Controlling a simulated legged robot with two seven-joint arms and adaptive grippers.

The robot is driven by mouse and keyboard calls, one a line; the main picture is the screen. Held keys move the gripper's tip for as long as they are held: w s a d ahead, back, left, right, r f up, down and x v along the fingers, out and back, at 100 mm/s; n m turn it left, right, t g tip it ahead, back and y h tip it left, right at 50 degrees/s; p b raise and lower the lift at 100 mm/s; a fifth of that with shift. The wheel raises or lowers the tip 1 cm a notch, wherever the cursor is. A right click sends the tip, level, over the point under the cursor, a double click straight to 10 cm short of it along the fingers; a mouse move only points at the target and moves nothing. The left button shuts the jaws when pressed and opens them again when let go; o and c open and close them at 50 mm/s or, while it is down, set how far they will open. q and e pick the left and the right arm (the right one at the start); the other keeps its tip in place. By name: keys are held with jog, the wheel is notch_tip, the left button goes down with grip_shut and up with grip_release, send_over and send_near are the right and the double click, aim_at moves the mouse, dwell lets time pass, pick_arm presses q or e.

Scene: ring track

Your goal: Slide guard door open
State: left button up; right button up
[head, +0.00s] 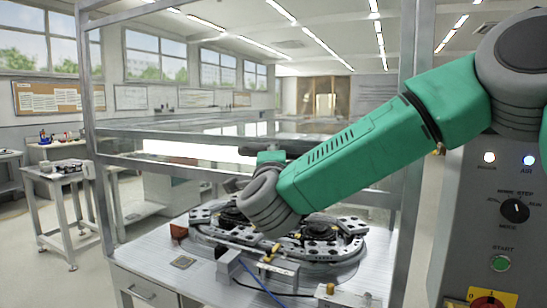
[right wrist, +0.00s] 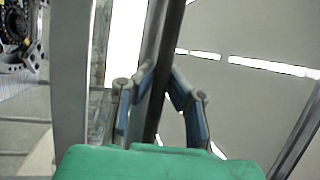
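The guard is a grey metal frame (head: 87,120) with horizontal rails in front of me. An upper rail (head: 180,135) crosses it at mid height; I cannot tell which bars belong to the guard door. My right arm reaches in from the right across the frame opening. My right gripper is mostly hidden behind its wrist in the head view. In the right wrist view its fingers (right wrist: 156,72) close in from both sides on a dark bar (right wrist: 158,45) and seem to touch it. My left gripper is not in view.
A worktable (head: 150,258) below the arm holds a round ring track (head: 345,252) with black-and-silver carriages. A control panel (head: 495,215) with a green start button stands at the right. A side table (head: 62,185) stands at the left beyond open floor.

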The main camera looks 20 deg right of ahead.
jog(key=o, duration=0.4)
jog(key=shift+s, duration=0.1)
jog(key=v, duration=1.2)
jog(key=shift+a, duration=0.1)
